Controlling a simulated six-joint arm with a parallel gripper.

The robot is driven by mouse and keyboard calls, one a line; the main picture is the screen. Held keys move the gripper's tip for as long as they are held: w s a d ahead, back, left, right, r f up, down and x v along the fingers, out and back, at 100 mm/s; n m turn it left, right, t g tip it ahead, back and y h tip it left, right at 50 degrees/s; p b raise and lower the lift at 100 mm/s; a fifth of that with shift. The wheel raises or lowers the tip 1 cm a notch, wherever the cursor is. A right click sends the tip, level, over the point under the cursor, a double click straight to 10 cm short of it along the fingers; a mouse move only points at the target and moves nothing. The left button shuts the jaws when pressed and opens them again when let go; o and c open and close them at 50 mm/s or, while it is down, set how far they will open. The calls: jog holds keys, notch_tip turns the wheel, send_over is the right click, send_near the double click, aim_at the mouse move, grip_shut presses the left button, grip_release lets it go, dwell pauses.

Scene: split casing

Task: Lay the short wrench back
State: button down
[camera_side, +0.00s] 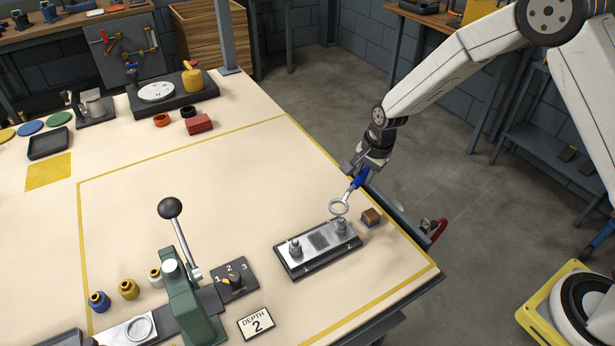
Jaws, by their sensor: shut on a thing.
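My gripper (363,170) is shut on the short wrench (347,199), holding it by its blue handle. The wrench slants down and left from the jaws, and its silver ring end points at the work. The ring appears just above or at the right post (341,226) of a metal plate on a dark base (318,264). I cannot tell whether the ring touches the post. The left post (296,248) stands clear of the wrench.
A small brown block (371,217) sits right of the plate, near the table edge. A green lever press (184,295) with a tall black-knobbed handle stands front left, beside a numbered dial (234,279) and a "DEPTH 2" card (257,323). The table middle is clear.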

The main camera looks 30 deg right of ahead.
aim_at(302, 212)
jog(key=shift+w+a+f+m, duration=0.55)
jog(key=shift+w+a, duration=0.55)
jog(key=shift+a, duration=1.1)
jog(key=shift+w+a+f+m, duration=0.55)
jog(key=shift+w+a, duration=0.55)
jog(key=shift+a, duration=1.1)
jog(key=shift+w+a+f+m, duration=0.5)
jog(key=shift+w+a, duration=0.6)
jog(key=shift+a, duration=1.1)
jog(key=shift+f, duration=0.35)
jog(key=shift+f, duration=2.85)
jog(key=shift+f, duration=0.3)
grip_release()
jog(key=shift+s+f, duration=0.1)
jog(key=shift+r, duration=3.6)
